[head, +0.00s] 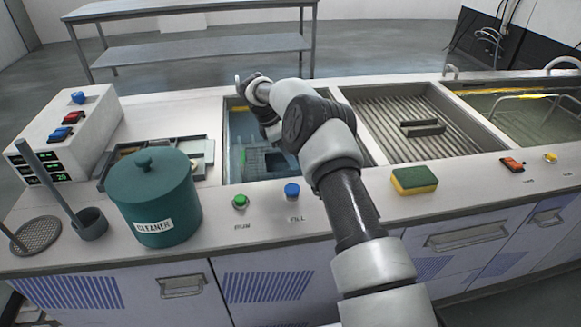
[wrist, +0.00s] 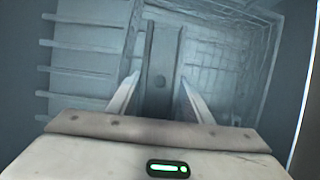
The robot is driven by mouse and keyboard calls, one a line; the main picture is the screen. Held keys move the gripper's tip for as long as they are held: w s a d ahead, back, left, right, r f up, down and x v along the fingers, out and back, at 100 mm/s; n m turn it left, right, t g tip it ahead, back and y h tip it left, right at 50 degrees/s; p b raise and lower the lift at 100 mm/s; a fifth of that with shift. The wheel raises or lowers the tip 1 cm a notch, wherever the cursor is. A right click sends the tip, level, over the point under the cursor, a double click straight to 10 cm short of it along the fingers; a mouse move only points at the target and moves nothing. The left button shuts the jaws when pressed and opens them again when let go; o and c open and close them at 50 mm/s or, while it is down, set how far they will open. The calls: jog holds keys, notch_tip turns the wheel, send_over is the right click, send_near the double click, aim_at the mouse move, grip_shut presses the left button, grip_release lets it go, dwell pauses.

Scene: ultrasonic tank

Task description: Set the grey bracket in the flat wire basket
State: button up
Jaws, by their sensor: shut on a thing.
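In the wrist view my gripper (wrist: 159,82) points down into the bluish tank. A flat wire basket (wrist: 225,65) with a fine grid shows below and to the right of the bracket. I cannot tell whether the bracket touches it. In the head view my arm reaches over the left tank (head: 236,172). The fingers and the bracket are hard to make out there.
Pale parallel bars (wrist: 75,70) lie left of the bracket. A ribbed drainer (head: 385,120) with a dark slotted piece (head: 422,129) is right of the tank. A teal cleaner pot (head: 155,205), a tray (head: 203,150) and a sponge (head: 414,181) stand around the tank.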

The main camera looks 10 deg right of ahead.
jog(key=shift+f+b, duration=0.35)
jog(key=shift+f, duration=1.5)
jog(key=shift+f, duration=0.15)
jog(key=o, duration=1.5)
jog(key=shift+c, duration=0.2)
